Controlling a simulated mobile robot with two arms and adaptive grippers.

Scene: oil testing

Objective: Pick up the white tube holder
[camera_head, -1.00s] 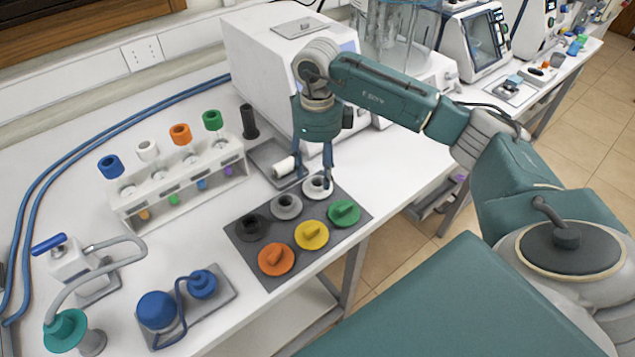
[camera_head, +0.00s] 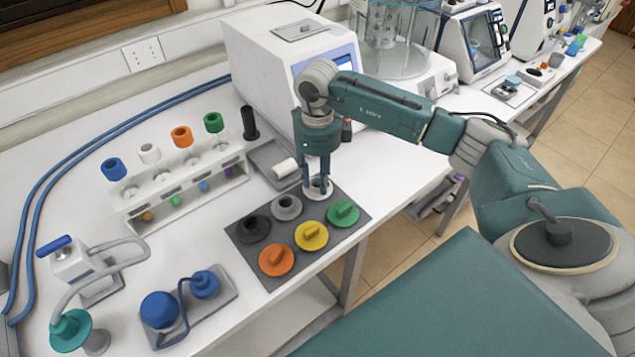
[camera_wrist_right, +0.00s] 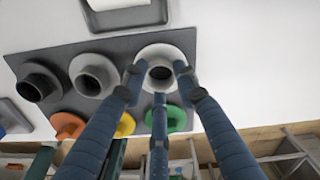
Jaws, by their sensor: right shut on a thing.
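The white tube holder (camera_head: 319,195) is a round flanged piece with a short upright collar. It stands at the back right of the dark grey mat (camera_head: 292,236). In the right wrist view the white tube holder (camera_wrist_right: 152,51) shows its round opening between my fingers. My right gripper (camera_head: 317,182) points down and is shut on its collar; in the right wrist view its three fingers (camera_wrist_right: 160,77) close around it. The holder still appears to rest on the mat. My left gripper is not in view.
Grey (camera_head: 286,207) and black (camera_head: 252,228) holders stand left of it on the mat, with green (camera_head: 343,213), yellow (camera_head: 311,235) and orange (camera_head: 276,259) pieces in front. A small tray (camera_head: 272,165) with a white roll and a white machine (camera_head: 270,60) stand behind. A tube rack (camera_head: 137,215) stands left.

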